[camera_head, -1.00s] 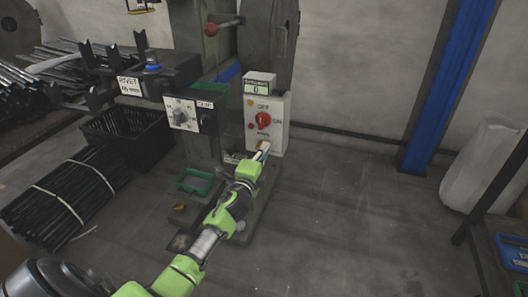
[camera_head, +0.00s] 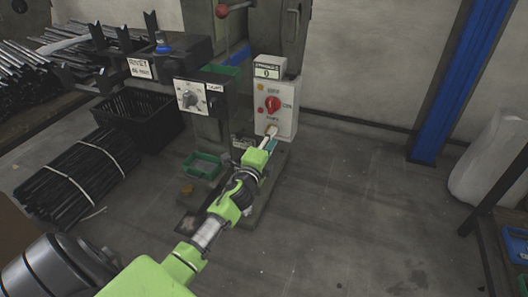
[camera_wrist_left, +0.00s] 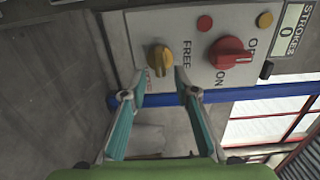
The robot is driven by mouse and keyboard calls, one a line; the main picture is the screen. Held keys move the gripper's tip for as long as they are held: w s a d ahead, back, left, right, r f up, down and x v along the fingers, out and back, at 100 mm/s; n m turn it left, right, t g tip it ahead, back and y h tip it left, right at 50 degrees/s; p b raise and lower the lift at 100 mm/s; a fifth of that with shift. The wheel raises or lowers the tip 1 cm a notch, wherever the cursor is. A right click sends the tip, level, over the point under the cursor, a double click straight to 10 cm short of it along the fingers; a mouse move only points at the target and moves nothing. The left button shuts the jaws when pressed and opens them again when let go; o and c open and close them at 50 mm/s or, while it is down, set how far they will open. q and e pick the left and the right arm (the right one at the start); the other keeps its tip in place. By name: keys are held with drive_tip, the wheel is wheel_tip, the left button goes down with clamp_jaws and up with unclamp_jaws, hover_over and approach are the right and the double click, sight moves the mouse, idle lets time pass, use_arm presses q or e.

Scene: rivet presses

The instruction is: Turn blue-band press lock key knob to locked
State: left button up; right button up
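The press's white control box (camera_head: 283,112) stands in the middle of the head view, with a red rotary switch (camera_head: 272,104) on its face. In the left wrist view, the yellow key knob (camera_wrist_left: 160,58) sits on that panel beside the word FREE, below and left of the red switch (camera_wrist_left: 229,53) marked ON. My left gripper (camera_head: 270,134) is at the lower part of the box. In the wrist view the open teal fingers (camera_wrist_left: 159,78) have their tips on either side of the yellow knob, with gaps visible. Contact cannot be told. My right gripper is not in view.
A dial box (camera_head: 197,98) and a black arm with a RIVET label (camera_head: 139,68) stand left of the control box. A green tray (camera_head: 203,166) is on the press base. Black bins and bundled rods lie left. Floor to the right is clear up to a blue post (camera_head: 448,90).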

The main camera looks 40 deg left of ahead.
use_arm(q)
drive_tip(key=v, duration=1)
drive_tip(key=shift+s+d, duration=0.1)
